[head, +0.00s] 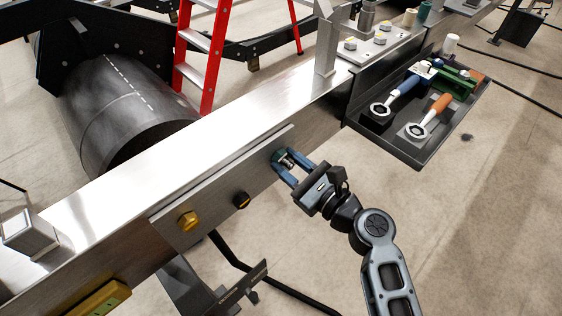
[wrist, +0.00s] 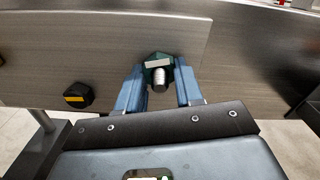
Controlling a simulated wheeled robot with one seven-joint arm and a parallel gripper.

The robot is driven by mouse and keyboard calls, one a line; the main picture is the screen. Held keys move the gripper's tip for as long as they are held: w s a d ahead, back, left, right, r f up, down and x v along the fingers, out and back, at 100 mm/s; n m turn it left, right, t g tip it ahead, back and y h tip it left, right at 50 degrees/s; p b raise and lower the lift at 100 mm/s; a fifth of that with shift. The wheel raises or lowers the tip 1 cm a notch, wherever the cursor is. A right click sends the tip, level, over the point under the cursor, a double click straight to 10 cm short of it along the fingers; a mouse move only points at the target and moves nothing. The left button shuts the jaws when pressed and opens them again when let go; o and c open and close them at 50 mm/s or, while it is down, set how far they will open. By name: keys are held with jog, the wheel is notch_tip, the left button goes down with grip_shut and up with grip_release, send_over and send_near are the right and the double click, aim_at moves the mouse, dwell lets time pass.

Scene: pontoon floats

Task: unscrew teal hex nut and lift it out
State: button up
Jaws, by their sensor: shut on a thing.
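The teal hex nut (wrist: 157,60) sits on a threaded metal stud (wrist: 158,80) that sticks out from a steel plate on the beam's side. In the head view the nut (head: 278,155) is partly hidden by my fingers. My gripper (head: 286,166) reaches it from the lower right. Its two blue fingers, also in the wrist view (wrist: 160,78), are on either side of the nut and shut on it. The nut is still against or very near the plate; I cannot tell if there is a gap.
A brass hex nut (head: 188,221) and a black one (head: 241,200) sit on the same plate (head: 220,190), left of my gripper. A dark tray (head: 455,130) with wrenches hangs at the right. A red ladder (head: 205,60) stands behind the beam. The floor at lower right is clear.

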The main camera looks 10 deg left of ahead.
jog(key=n+b, duration=0.2)
jog(key=n, duration=0.1)
jog(key=shift+f+n+b, duration=0.25)
jog(key=shift+n+b, duration=0.05)
jog(key=shift+b, duration=0.05)
jog(key=n+b, duration=0.3)
jog(key=n, duration=0.1)
jog(key=shift+r+n+b, duration=0.25)
jog(key=shift+n+b, duration=0.35)
jog(key=shift+n, duration=0.2)
jog(key=shift+f+n+b, duration=0.3)
jog(key=shift+n+b, duration=0.4)
jog(key=shift+b, duration=0.2)
jog(key=n+b, duration=0.3)
jog(key=shift+n+b, duration=0.3)
jog(key=shift+n, duration=0.1)
jog(key=n+b, duration=0.3)
jog(key=shift+b, duration=0.3)
jog(key=n+b, duration=0.2)
jog(key=n, duration=0.1)
jog(key=shift+s+r+n+b, duration=0.1)
jog(key=shift+r+n+b, duration=0.1)
jog(key=shift+n+b, duration=0.25)
